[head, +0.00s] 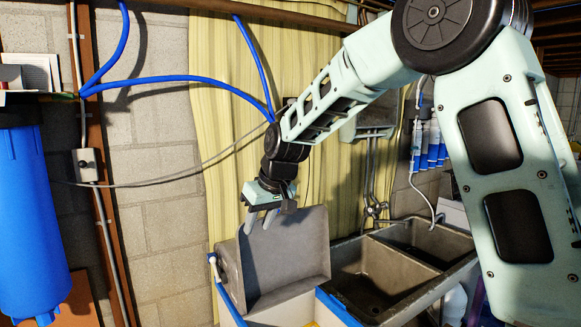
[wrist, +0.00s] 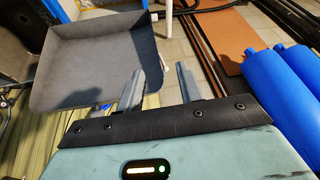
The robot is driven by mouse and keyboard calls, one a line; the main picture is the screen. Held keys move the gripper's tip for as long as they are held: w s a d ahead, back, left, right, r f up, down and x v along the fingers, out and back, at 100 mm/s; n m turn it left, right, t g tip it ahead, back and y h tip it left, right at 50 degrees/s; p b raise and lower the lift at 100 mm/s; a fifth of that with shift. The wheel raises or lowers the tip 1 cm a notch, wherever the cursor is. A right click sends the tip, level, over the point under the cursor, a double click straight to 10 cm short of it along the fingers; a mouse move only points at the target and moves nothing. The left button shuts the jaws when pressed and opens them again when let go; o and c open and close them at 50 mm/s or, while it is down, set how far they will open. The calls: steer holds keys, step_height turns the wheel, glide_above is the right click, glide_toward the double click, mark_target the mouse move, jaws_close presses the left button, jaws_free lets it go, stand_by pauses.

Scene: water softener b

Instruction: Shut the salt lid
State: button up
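The salt lid (head: 285,250) is a grey, shallow, tray-like panel that stands raised, tilted up at the back of the softener's top. In the wrist view the lid (wrist: 95,50) fills the upper left, with its hollow side and rim showing. My gripper (head: 261,218) is at the lid's upper left edge in the head view, fingers pointing down. In the wrist view my gripper (wrist: 157,88) is open and empty, with a gap between its fingers. The left finger overlaps the lid's edge in the picture; I cannot tell whether it touches.
A grey double sink (head: 385,265) stands right of the lid. A tall blue filter housing (head: 30,215) is at the far left. Blue hoses (head: 180,79) cross the wall above. Blue cylinders (wrist: 285,85) and a brown board (wrist: 235,45) show in the wrist view.

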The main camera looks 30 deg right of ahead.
steer(key=w+d+r+m+t+h+p, duration=0.1)
steer(key=w+d+r, duration=0.25)
steer(key=d, duration=0.35)
steer(key=w+d+r+m+t+h+p, duration=0.1)
steer(key=w+d+r, duration=0.1)
steer(key=w+d, duration=0.4)
steer(key=x, duration=0.2)
steer(key=s+b+x, duration=0.1)
steer(key=x, duration=0.2)
steer(key=b+x, duration=0.1)
steer(key=x, duration=0.1)
steer(key=shift+d+f, duration=0.1)
steer(key=shift+f, duration=0.7)
steer(key=shift+r, duration=0.35)
steer(key=c, duration=0.6)
